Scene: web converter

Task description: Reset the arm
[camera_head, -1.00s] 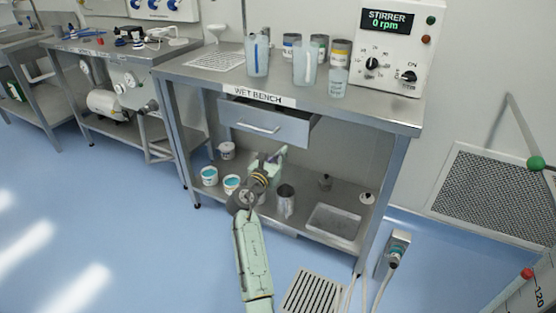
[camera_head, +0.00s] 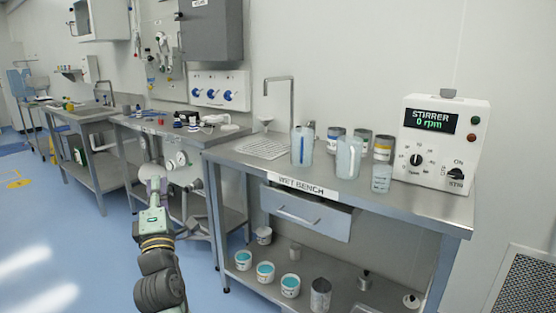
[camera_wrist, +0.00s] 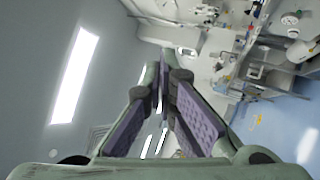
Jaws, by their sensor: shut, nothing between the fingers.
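My gripper (camera_head: 156,184) shows in the head view at the end of my arm, raised and pointing up. It is in front of the second bench, left of the wet bench. It holds nothing. In the wrist view my gripper (camera_wrist: 163,75) shows purple-padded fingers that come together at the far end, with only the room and a ceiling light beyond them. The finger tips are small in the head view.
The wet bench (camera_head: 330,183) stands right of my arm, with its drawer (camera_head: 305,212) partly open. Beakers, jars and the stirrer box (camera_head: 439,147) stand on top. Several tubs sit on its lower shelf. Blue floor (camera_head: 90,262) is clear at left.

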